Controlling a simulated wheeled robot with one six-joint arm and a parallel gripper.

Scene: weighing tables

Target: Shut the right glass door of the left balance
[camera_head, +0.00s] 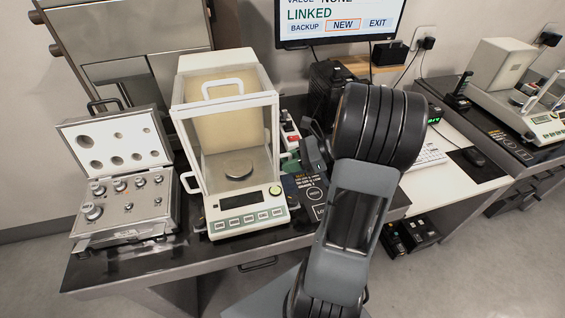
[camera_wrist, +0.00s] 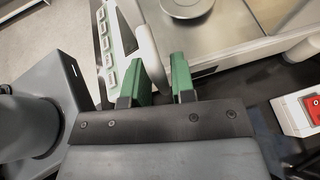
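The left balance (camera_head: 232,205) stands on the dark table, with a glass chamber, a round pan (camera_head: 236,169) and a keypad at its front. A pale handle (camera_wrist: 149,48) at its right side shows in the wrist view, near the keypad. The glass of the right door is too clear to tell how far the door stands open. My gripper (camera_wrist: 167,80) has two green fingers set apart. The pale handle's near end lies between them, with a gap to the right finger. In the head view my own arm hides most of the gripper at the balance's right side.
An open case of weights (camera_head: 118,190) stands left of the balance. A device with a red switch (camera_wrist: 312,106) is close on the right in the wrist view. A monitor (camera_head: 340,22) stands behind, and another balance (camera_head: 540,118) is at the far right.

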